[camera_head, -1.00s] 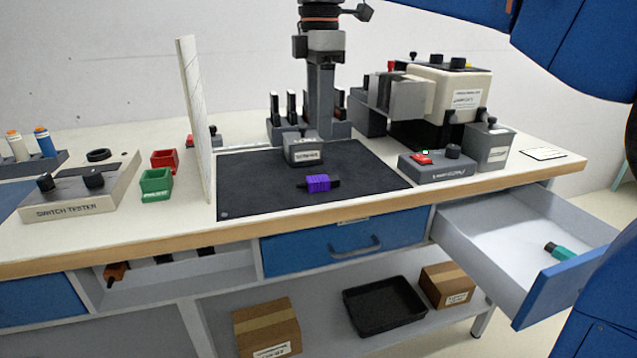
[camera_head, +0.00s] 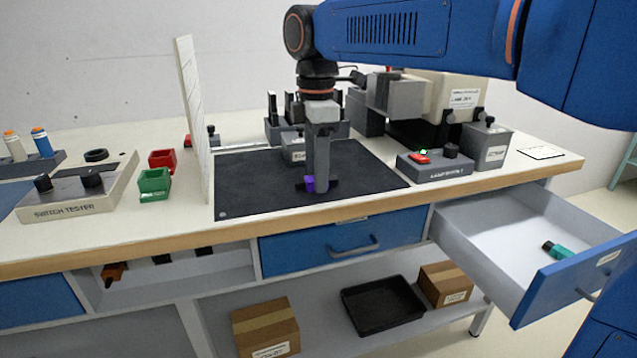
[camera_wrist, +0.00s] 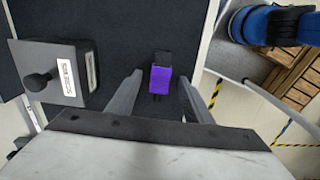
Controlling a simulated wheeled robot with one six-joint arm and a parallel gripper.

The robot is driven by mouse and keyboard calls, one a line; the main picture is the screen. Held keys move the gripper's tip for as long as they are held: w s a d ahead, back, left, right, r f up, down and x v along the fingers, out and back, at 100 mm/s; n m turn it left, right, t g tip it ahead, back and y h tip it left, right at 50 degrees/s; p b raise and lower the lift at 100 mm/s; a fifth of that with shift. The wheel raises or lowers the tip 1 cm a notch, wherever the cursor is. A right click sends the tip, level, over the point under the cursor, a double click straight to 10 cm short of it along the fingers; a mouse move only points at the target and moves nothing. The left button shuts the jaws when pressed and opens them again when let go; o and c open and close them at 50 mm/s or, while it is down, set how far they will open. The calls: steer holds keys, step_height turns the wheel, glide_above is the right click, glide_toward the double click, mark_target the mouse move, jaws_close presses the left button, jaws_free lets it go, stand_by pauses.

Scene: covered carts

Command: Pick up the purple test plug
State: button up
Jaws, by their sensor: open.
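The purple test plug (camera_head: 309,184) lies on the black mat (camera_head: 250,190), partly hidden behind my gripper in the head view. In the wrist view the plug (camera_wrist: 161,80) has a purple body with black ends, and its near end lies between my two fingers. My gripper (camera_head: 318,188) points down at the plug. In the wrist view its fingers (camera_wrist: 164,84) are open, one on each side of the plug, with gaps showing. I cannot tell the exact height of the fingertips above the mat.
A grey labelled block with a knob (camera_wrist: 55,74) stands on the mat beside my gripper. A white upright panel (camera_head: 194,120) stands at the mat's left edge. A grey box with a red button (camera_head: 434,164) is on the right. An open drawer (camera_head: 520,230) holds a green plug (camera_head: 557,250).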

steer(key=shift+c, duration=0.7)
steer(key=c, duration=1)
